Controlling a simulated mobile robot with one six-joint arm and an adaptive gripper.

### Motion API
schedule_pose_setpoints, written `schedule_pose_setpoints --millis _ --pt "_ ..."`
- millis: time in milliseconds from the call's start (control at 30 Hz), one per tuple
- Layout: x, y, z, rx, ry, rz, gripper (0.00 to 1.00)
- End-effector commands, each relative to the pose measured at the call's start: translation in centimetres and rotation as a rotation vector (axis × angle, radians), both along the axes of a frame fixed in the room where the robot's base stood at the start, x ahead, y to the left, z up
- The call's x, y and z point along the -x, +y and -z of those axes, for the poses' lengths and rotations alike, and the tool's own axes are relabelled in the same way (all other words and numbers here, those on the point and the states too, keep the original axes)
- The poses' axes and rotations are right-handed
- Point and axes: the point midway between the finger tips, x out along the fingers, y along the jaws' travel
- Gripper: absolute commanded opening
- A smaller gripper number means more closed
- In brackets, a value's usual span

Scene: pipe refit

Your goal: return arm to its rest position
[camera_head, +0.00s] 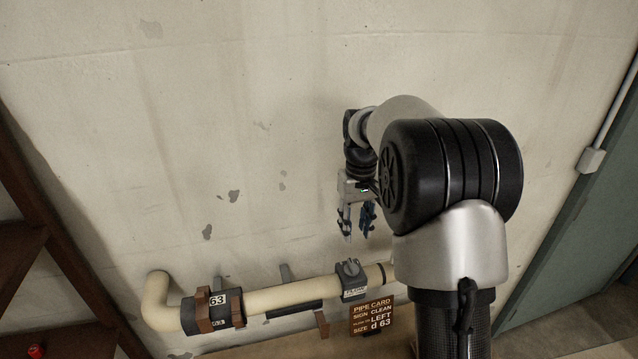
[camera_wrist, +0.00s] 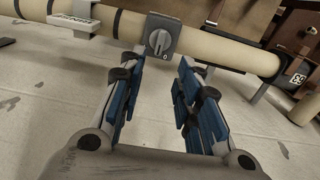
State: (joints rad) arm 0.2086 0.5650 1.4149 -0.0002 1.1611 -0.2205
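My gripper (camera_head: 356,222) hangs from my arm in front of the wall, above the pipe and apart from it, in the head view. In the wrist view its two blue-padded fingers (camera_wrist: 155,88) are spread, with nothing between them. My arm reaches out from the right and bends down at the wrist. The cream pipe (camera_head: 275,298) runs along the wall below. A grey valve with a knob (camera_head: 351,279) sits on the pipe and shows beyond the fingertips in the wrist view (camera_wrist: 160,42).
A dark coupling marked 63 (camera_head: 213,311) is on the pipe's left part. A brown pipe card (camera_head: 371,317) hangs below the valve. A wooden shelf frame (camera_head: 60,235) stands at left, a green door (camera_head: 570,235) at right. The wall above the pipe is bare.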

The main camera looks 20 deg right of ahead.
Motion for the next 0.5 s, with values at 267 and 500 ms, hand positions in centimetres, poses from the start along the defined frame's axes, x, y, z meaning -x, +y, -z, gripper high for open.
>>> schedule_pose_setpoints --millis 267,500 --pt "2.7 1.8 -0.8 0.009 -0.047 -0.001 0.31" --pt "11.0 5.7 -0.8 0.02 -0.156 0.002 0.31"
